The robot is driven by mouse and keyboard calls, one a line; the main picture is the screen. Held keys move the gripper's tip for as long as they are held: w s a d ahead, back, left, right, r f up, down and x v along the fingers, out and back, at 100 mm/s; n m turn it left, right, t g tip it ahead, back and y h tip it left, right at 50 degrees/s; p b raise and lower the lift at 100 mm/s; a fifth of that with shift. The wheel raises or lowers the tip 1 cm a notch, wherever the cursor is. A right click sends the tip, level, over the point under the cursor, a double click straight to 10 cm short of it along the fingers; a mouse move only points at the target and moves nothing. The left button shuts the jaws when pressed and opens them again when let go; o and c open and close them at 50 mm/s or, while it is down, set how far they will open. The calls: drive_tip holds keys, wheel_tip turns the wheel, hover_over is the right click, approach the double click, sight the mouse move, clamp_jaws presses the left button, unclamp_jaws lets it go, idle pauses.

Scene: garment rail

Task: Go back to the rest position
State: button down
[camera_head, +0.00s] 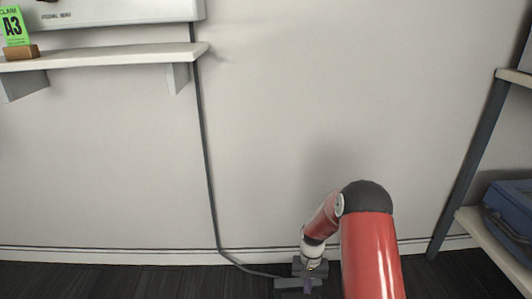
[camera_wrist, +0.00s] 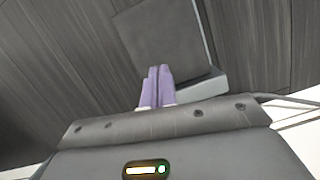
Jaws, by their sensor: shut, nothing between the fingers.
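My gripper (camera_head: 308,287) hangs low near the floor at the bottom of the head view, at the end of my red arm. In the wrist view its two purple fingers (camera_wrist: 156,82) are pressed together, with nothing between them. They point toward the dark floor and a flat dark grey box with a paler edge (camera_wrist: 165,40). I cannot tell whether the fingertips touch the box. In the head view the box is mostly hidden behind my gripper.
A dark cable (camera_head: 207,150) runs down the wall and along the floor toward my gripper. A rack (camera_head: 470,160) with a blue case (camera_head: 512,208) stands at right. The wall between is bare.

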drive_tip(key=s+r+n+t+p, duration=0.1)
drive_tip(key=s+r+t+p, duration=0.15)
drive_tip(key=r, duration=1.25)
drive_tip(key=s+r+t+p, duration=0.1)
drive_tip(key=s+r+p, duration=0.15)
drive_tip(key=r, duration=1.35)
drive_tip(key=s+r+n+t+p, duration=0.1)
drive_tip(key=s+r+t+p, duration=0.3)
drive_tip(key=s+r, duration=1.3)
drive_tip(key=s+a+p, duration=0.1)
drive_tip(key=s, duration=0.4)
drive_tip(key=shift+r+t, duration=0.35)
drive_tip(key=shift+r, duration=0.05)
drive_tip(key=shift+w, duration=0.2)
